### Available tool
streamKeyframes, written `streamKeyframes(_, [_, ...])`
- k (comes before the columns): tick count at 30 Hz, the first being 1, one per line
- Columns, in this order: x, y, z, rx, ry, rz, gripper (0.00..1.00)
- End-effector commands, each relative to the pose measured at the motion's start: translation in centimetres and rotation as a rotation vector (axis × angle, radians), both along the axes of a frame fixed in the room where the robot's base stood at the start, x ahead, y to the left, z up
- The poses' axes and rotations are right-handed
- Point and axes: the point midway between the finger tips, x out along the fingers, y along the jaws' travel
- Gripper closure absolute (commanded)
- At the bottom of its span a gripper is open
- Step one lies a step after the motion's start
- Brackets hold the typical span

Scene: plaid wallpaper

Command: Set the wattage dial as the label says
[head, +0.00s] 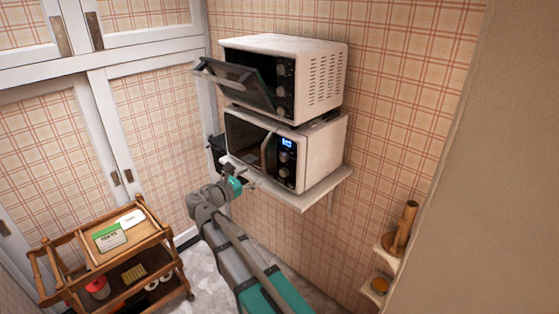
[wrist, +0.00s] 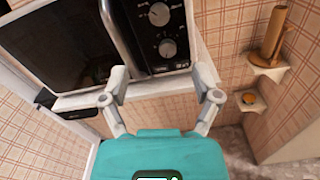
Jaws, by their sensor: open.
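A white microwave (head: 318,165) with a lit blue display (head: 287,143) stands on a wall shelf. Its black panel carries two round dials, the upper dial (wrist: 158,14) and the lower dial (wrist: 167,47), with markings too small to read. I cannot tell which one sets wattage. My gripper (wrist: 161,88) is open and empty, its fingers apart below the lower dial in the wrist view. In the head view my gripper (head: 240,182) is in front of the microwave. A green-and-white package (head: 109,237) lies on the trolley; its print is not legible.
A white oven (head: 324,78) with its door (head: 233,84) tilted open sits above the microwave. The shelf (head: 310,198) edge runs below. A wooden trolley (head: 150,245) stands at lower left, small wall shelves (head: 380,290) at right.

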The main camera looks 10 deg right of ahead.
Motion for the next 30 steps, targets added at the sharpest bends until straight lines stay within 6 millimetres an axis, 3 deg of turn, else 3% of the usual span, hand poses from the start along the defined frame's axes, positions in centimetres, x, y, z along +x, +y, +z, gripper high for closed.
streamKeyframes(11, [1.4,-1.9,0.0,0.002,0.0,-0.001,0.19])
streamKeyframes(30, [6.8,-9.1,0.0,0.002,0.0,-0.001,0.19])
